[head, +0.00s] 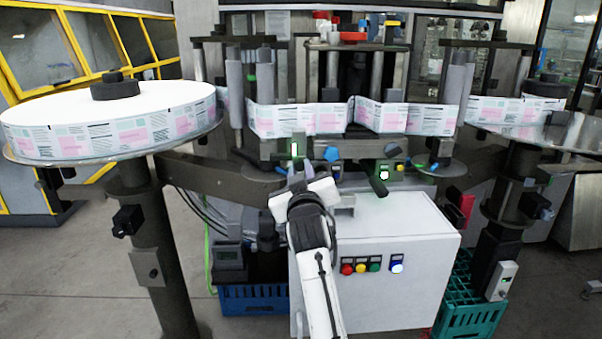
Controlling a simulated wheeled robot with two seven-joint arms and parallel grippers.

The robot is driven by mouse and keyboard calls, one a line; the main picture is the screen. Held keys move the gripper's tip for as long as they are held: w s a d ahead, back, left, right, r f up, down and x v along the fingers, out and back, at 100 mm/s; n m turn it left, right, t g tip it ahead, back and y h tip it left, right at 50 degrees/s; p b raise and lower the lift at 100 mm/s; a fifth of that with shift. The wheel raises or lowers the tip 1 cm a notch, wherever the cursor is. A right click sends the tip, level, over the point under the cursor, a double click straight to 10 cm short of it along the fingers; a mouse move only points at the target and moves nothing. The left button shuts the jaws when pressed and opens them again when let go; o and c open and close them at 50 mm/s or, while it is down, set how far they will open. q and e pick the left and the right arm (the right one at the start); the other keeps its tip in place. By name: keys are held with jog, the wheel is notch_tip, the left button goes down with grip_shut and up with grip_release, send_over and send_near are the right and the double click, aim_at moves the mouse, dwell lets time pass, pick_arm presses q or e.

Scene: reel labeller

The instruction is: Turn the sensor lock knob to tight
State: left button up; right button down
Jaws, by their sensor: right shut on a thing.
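My right gripper (297,172) reaches up from the bottom centre to the front of the labeller, just below a small sensor with a lit green strip (294,150). Its fingers are shut on a small part there, which I take to be the sensor lock knob. The fingers hide the knob, so I cannot see which way it is turned. A blue knob (331,154) is apart from the fingers, a little to the right. My left gripper is not in view.
A large label reel (110,122) stands at left, with the label web (300,119) running across the machine. A black handle (378,186) sticks out right of the gripper. A white cabinet (430,265) with coloured buttons is below. Blue (250,300) and green (465,310) crates stand on the floor.

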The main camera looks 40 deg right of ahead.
jog(key=shift+m, duration=0.4)
jog(key=c, duration=1.6)
grip_release()
jog(key=shift+o, duration=0.2)
notch_tip(320, 180, up, 10)
jog(key=shift+f, duration=0.1)
